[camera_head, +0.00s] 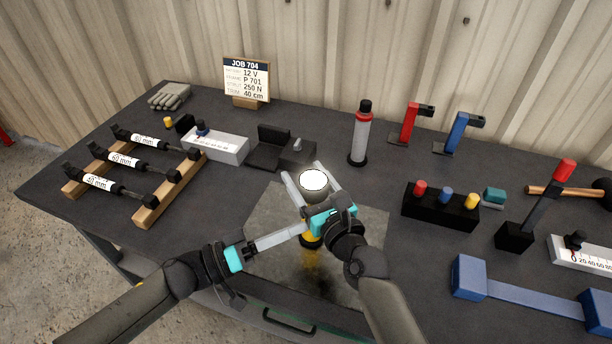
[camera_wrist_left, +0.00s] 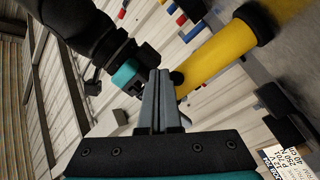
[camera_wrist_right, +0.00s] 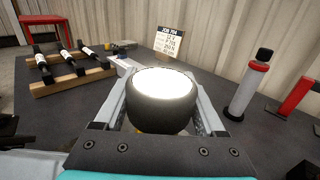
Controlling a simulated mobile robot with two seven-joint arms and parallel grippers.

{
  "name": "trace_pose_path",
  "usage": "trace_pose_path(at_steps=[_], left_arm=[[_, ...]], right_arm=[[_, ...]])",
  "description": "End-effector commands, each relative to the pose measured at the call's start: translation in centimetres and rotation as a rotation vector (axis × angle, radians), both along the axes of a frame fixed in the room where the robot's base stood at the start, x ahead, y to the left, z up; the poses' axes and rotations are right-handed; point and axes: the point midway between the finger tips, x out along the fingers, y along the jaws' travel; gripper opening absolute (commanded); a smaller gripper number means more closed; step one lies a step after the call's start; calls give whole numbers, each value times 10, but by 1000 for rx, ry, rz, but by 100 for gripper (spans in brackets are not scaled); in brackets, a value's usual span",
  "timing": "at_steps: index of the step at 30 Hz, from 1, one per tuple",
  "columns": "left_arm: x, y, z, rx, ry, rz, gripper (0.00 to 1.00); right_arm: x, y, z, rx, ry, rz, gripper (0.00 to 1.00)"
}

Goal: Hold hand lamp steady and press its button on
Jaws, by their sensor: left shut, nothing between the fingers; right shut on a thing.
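The hand lamp has a yellow body and a dark head with a bright white lens (camera_head: 314,180). It is upright over the grey metal plate (camera_head: 265,225); I cannot tell whether its base touches the plate. My right gripper (camera_head: 311,184) is shut on the lamp, its fingers on either side of the head, as the right wrist view (camera_wrist_right: 160,100) shows. My left gripper (camera_head: 303,229) is shut and empty, its fingertips beside the yellow body. In the left wrist view the fingertips (camera_wrist_left: 161,75) are close to a small black button (camera_wrist_left: 177,78) on the yellow body (camera_wrist_left: 220,52); contact is unclear.
A grey and red cylinder (camera_head: 361,135) stands behind the lamp. A black block with coloured buttons (camera_head: 440,207) and a blue bar (camera_head: 530,292) are at right. A wooden rack (camera_head: 168,190) with struts is at left. A black fixture (camera_head: 280,150) sits behind the plate.

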Motion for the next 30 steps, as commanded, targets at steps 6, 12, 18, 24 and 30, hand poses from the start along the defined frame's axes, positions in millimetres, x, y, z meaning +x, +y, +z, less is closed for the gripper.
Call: trace_pose_path(at_steps=[6,12,18,24,30], left_arm=[[-22,7,-1,2,3,0,0],[-41,14,-1,1,4,0,0],[-52,17,0,1,2,-1,0],[-53,17,0,1,1,0,0],[-53,17,0,1,1,0,0]], right_arm=[[0,0,-1,0,1,0,0],[0,0,-1,0,1,0,0],[0,0,-1,0,1,0,0],[0,0,-1,0,1,0,0],[0,0,-1,0,1,0,90]])
